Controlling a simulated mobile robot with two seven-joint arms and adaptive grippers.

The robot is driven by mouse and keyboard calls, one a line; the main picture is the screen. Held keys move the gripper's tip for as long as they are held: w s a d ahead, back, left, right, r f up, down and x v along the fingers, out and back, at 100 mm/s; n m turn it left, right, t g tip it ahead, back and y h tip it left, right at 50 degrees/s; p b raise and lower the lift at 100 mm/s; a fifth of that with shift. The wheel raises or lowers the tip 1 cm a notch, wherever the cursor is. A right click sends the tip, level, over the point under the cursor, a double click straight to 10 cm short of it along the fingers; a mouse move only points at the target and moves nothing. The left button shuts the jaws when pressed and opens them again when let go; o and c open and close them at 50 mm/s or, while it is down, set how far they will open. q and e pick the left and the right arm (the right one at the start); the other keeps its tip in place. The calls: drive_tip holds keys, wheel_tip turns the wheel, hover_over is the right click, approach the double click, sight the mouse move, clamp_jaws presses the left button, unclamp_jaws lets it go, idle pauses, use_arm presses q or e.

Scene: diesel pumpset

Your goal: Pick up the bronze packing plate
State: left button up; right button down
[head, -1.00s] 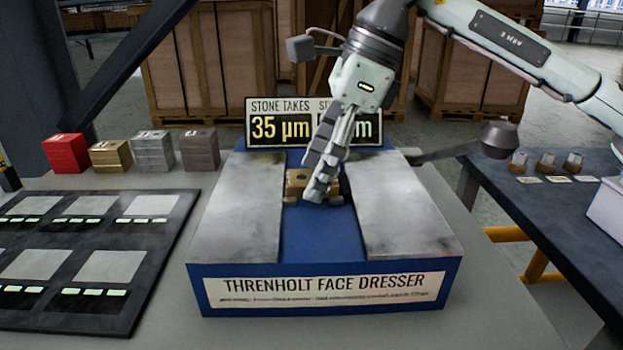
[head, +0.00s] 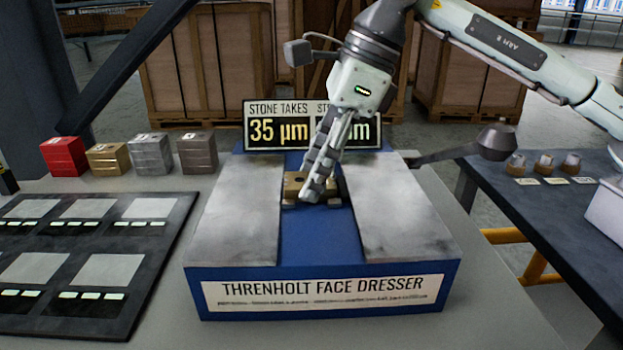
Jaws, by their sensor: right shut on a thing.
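A small bronze-coloured plate or block (head: 293,186) sits in the blue channel of the face dresser (head: 322,292), between its two grey slabs. My right gripper (head: 316,190) reaches down from above and is shut on this bronze piece. The fingers cover its middle and right part, so its full shape is hidden. It looks low in the channel; I cannot tell whether it touches the blue floor. My left gripper is not in view.
Red (head: 64,157), brass-coloured (head: 108,158), silver (head: 151,153) and brown (head: 197,152) blocks stand at the back left. A dark board (head: 150,262) with grey squares lies at left. A sign (head: 277,126) stands behind the dresser. A lever with a dark knob (head: 497,141) juts out right.

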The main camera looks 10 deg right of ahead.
drive_tip(key=shift+r, duration=0.15)
drive_tip(key=shift+r, duration=0.5)
drive_tip(key=r, duration=0.1)
drive_tip(key=a+r, duration=0.1)
drive_tip(key=r, duration=0.1)
drive_tip(key=shift+r+b, duration=0.2)
drive_tip(key=shift+b, duration=0.1)
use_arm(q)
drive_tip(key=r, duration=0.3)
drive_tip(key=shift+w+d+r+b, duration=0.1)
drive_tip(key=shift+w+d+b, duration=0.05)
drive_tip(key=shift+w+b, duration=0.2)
use_arm(e)
drive_tip(key=s+a+r, duration=0.2)
drive_tip(key=a+r, duration=0.4)
drive_tip(key=a, duration=0.4)
drive_tip(key=shift+s+a+r, duration=0.2)
drive_tip(key=shift+r, duration=0.05)
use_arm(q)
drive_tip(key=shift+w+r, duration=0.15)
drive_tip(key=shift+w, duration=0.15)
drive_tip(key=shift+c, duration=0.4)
